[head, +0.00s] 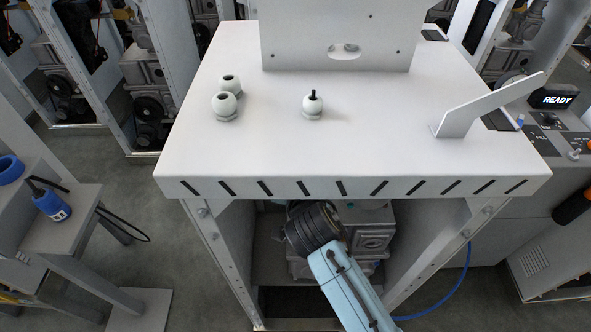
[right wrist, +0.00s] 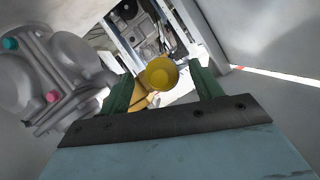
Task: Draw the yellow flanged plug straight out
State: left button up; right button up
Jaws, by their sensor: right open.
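The yellow flanged plug (right wrist: 162,73) shows in the right wrist view as a round yellow end with a rim, seen nearly face on. A yellow-orange part (right wrist: 140,101) lies just below and left of it; I cannot tell if it belongs to the plug. My right gripper (right wrist: 161,78) is open, with one green finger on each side of the plug in the picture. I see a gap to both fingers and cannot tell how deep the plug sits between them. In the head view my right arm reaches under the white table, which hides the gripper and plug. My left gripper is not in view.
Grey machinery with teal and pink caps (right wrist: 52,97) is close on the left in the right wrist view; a grey panel (right wrist: 270,35) is on the right. The white table (head: 350,150) overhangs my arm and bears pale knobs (head: 226,105). A blue hose (head: 455,290) hangs right.

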jog(key=c, duration=1)
jog(key=shift+s+p, duration=0.65)
jog(key=shift+s, duration=2.65)
